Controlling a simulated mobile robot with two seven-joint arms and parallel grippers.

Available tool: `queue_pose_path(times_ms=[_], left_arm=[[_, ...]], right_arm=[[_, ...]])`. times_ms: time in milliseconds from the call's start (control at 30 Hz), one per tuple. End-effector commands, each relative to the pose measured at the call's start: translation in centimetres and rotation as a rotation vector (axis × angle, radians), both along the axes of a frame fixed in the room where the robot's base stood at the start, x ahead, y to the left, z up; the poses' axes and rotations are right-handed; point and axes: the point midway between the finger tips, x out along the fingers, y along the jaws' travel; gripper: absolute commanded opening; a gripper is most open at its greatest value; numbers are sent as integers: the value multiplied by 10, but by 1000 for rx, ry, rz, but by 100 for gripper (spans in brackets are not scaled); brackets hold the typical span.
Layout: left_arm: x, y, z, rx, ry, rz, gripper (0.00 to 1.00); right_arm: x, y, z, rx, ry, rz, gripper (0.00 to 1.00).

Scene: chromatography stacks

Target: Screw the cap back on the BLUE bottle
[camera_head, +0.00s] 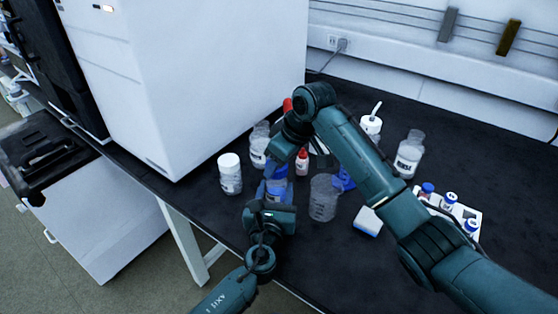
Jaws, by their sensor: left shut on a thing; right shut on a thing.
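The blue bottle (277,191), small and clear with a blue label or contents, stands upright near the front edge of the bench. My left gripper (272,207) reaches in from the bottom and is shut on its lower body. My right gripper (276,162) comes down from the right directly above the bottle, shut on a blue cap (281,172) that shows only in part. The cap is at the bottle's top; whether it touches the neck or its threads cannot be told, as the gripper hides it.
A white-capped bottle (230,174) stands left, a glass beaker (323,198) close right. A red-capped small bottle (302,162) and a clear bottle (259,146) stand behind. A white rack (471,213) with blue-capped vials and a blue-white box (368,222) lie right. A large white instrument (190,70) stands behind left.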

Motion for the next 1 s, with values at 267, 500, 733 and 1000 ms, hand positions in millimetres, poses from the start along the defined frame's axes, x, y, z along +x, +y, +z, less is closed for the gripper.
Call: queue_pose_path(times_ms=[267,500,733,1000], left_arm=[[0,0,0,0,0,0,9],[0,0,0,0,0,0,9],[0,0,0,0,0,0,0],[0,0,0,1,0,0,0]], right_arm=[[0,0,-4,-1,1,0,25],[0,0,-9,-1,1,0,25],[0,0,-12,-1,0,-6,25],[-3,4,-12,-2,2,-384,25]])
